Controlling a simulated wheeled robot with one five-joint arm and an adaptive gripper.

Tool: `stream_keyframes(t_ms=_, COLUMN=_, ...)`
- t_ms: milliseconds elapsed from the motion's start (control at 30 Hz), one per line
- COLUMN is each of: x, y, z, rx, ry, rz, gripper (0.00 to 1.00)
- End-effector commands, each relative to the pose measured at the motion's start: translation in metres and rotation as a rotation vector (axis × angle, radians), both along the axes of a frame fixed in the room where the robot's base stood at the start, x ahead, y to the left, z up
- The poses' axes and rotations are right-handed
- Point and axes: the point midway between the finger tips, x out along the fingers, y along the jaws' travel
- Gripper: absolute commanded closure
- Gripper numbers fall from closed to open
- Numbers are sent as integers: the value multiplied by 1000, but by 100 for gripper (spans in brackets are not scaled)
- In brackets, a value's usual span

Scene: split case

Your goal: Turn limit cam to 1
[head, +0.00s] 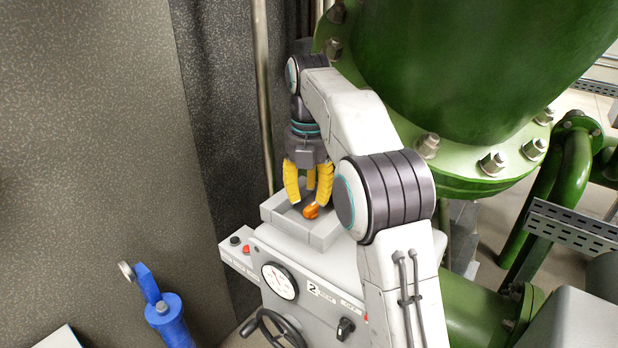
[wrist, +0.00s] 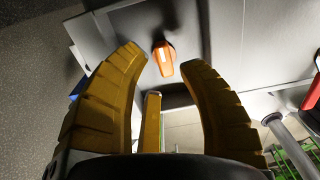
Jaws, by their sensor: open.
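The limit cam appears to be the small orange knob (head: 311,211) in the recess on top of the grey case (head: 322,260). In the wrist view the orange knob (wrist: 163,58) has a white stripe along it and sits just beyond my fingertips, between them. My gripper (head: 308,200) has yellow fingers pointing down over the recess. In the wrist view its fingers (wrist: 163,70) are spread apart with nothing between them. I see no gap or contact clearly in the head view. Scale marks around the knob cannot be made out.
The recess has a raised grey rim (head: 316,240). The case front carries a round gauge (head: 279,281), a black handwheel (head: 272,330) and a black switch (head: 345,328). A small box with red and black buttons (head: 240,247) is at its left. A large green flanged pipe (head: 470,90) stands close at the right.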

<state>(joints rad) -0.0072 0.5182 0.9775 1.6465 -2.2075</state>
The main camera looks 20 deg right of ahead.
Motion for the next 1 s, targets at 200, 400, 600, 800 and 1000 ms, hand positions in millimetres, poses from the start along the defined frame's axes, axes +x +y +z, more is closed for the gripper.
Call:
stream_keyframes(t_ms=200, x=1, y=0, z=20, rx=0, ry=0, rz=0, gripper=64)
stream_keyframes(t_ms=400, x=0, y=0, z=31, rx=0, ry=1, rz=1, gripper=64)
stream_keyframes(t_ms=600, x=0, y=0, z=37, rx=0, ry=1, rz=1, gripper=64)
stream_keyframes(t_ms=800, x=-1, y=0, z=39, rx=0, ry=2, rz=1, gripper=64)
stream_keyframes(t_ms=1000, x=-1, y=0, z=39, rx=0, ry=2, rz=1, gripper=64)
